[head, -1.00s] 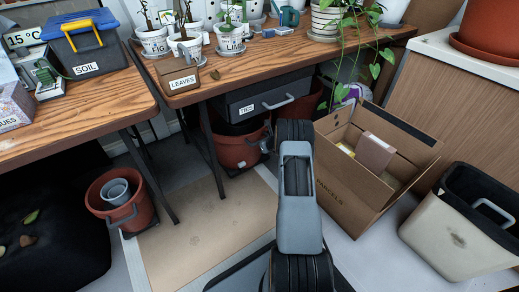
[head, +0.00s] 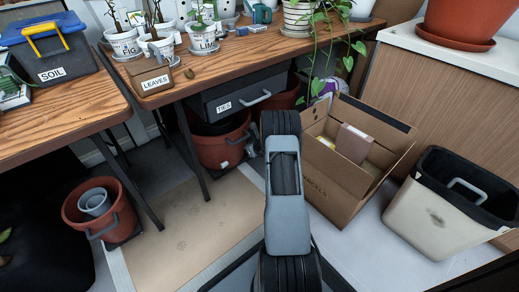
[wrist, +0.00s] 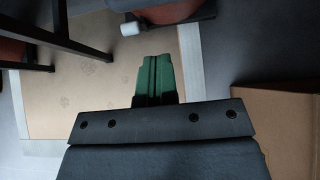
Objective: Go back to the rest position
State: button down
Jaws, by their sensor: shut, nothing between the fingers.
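My gripper (wrist: 152,77) shows in the wrist view with its green fingers together and nothing between them. Below the fingers in that view are a tan floor mat and grey floor. In the head view my arm rises in the middle foreground, in front of the floor and the cardboard box. The gripper's fingers cannot be made out in the head view.
An open cardboard box (head: 340,190) holding packages stands right of my arm. A beige bin (head: 432,225) is farther right. A wooden table (head: 235,58) with potted plants is behind. A red bucket (head: 125,207) stands left. The tan mat (head: 180,232) is bare.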

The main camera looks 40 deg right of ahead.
jog(key=p+v, duration=0.2)
jog(key=v, duration=0.6)
jog(key=shift+d, duration=0.25)
jog(key=s+a+r+n+g+y+p, duration=0.1)
jog(key=a+r+n+y+p, duration=0.1)
jog(key=a+r+n+p, duration=0.75)
jog(key=s+a+r+n+g+y+p, duration=0.1)
jog(key=a+r+n+p, duration=0.35)
jog(key=r, duration=1.05)
jog(key=s+a+r+n+g+y+p, duration=0.15)
jog(key=a+r+n+p, duration=0.3)
jog(key=a+r, duration=0.65)
jog(key=s+a+r+n+g+h+p, duration=0.1)
jog(key=s+a+r+n+h+p, duration=0.1)
jog(key=s+r+n+p, duration=0.6)
jog(key=s+a+r+n+g+h+p, duration=0.2)
jog(key=s+r+n+p, duration=0.7)
jog(key=r, duration=1)
jog(key=shift+s+a+h+p, duration=0.45)
jog(key=shift+s+a+p, duration=0.45)
jog(key=shift+s, duration=0.35)
jog(key=c, duration=1.8)
grip_release()
